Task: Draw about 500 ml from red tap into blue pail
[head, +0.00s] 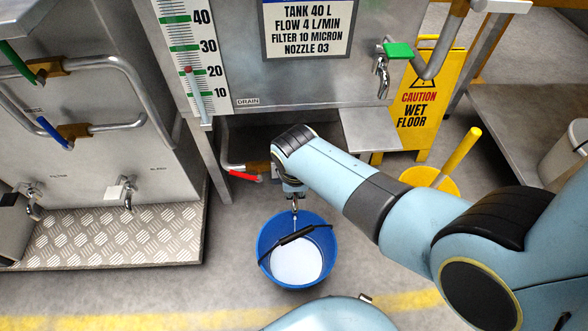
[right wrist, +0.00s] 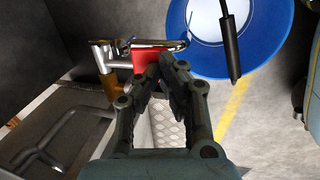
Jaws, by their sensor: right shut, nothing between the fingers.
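The blue pail (head: 265,245) stands on the floor below the tank, its black handle lying across it. A pale round surface shows inside; I cannot tell whether it is liquid or the bottom. The red tap's lever (head: 243,175) sticks out left of my right wrist under the tank. In the right wrist view, the red lever (right wrist: 146,58) lies just beyond my right gripper (right wrist: 165,65), partly hidden by the fingers. The gripper is shut and empty; contact with the lever is unclear. The blue pail (right wrist: 182,30) shows beyond the chrome spout. My left gripper is out of view.
A green-handled tap (head: 398,51) is on the tank's right, and a blue-lever pipe (head: 50,130) is at left. A yellow wet-floor sign (head: 425,95) and yellow bucket (head: 420,176) stand right. A tread-plate platform (head: 100,235) is at left. Floor before the pail is clear.

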